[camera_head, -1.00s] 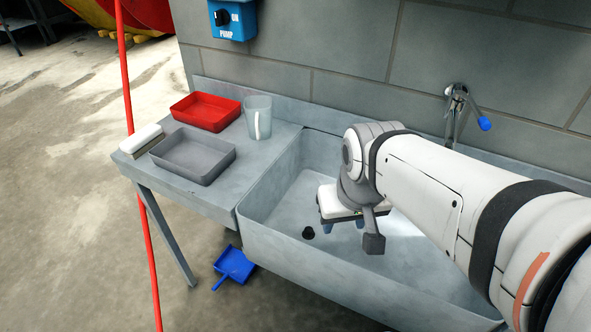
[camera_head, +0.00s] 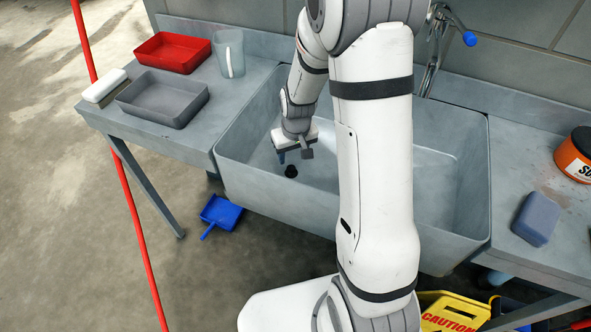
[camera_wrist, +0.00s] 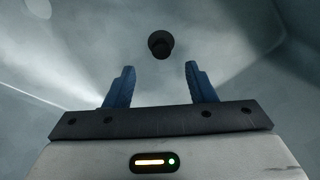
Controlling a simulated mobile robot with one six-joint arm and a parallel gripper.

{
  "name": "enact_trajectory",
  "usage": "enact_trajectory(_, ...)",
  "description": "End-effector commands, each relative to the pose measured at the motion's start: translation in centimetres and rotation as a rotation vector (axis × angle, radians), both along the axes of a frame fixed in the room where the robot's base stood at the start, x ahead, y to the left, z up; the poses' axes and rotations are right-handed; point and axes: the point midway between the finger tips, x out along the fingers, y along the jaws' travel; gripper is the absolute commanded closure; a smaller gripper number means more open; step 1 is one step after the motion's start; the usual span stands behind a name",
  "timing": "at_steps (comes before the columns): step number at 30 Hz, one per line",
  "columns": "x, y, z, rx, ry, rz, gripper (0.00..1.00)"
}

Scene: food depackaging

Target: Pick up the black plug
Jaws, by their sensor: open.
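The black plug (camera_head: 291,171) stands on the floor of the grey sink basin (camera_head: 262,196), toward its left end. It is a small dark knob. My gripper (camera_head: 294,158) is down inside the basin, very close to the plug in the head view. In the wrist view, the two blue fingers of my gripper (camera_wrist: 160,72) are spread apart with nothing between them. There the plug (camera_wrist: 160,43) lies just beyond the fingertips, about centred between them. No contact with the plug shows.
Left of the basin, a counter holds a red tray (camera_head: 172,52), a grey tray (camera_head: 161,98), a clear jug (camera_head: 229,53) and a white-topped brush (camera_head: 104,86). A tap (camera_head: 434,50) stands behind the basin. A blue sponge (camera_head: 536,219) and an orange tub (camera_head: 575,155) are on the right.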

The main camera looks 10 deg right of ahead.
Motion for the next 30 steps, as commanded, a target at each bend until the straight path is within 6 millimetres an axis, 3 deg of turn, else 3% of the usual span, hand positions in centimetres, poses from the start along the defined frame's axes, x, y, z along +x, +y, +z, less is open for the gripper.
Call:
enact_trajectory(19,0.8,0.4,-7.2,0.000,0.003,0.002,0.50)
enact_trajectory(30,1.0,0.5,-7.9,-0.001,0.001,0.004,0.52)
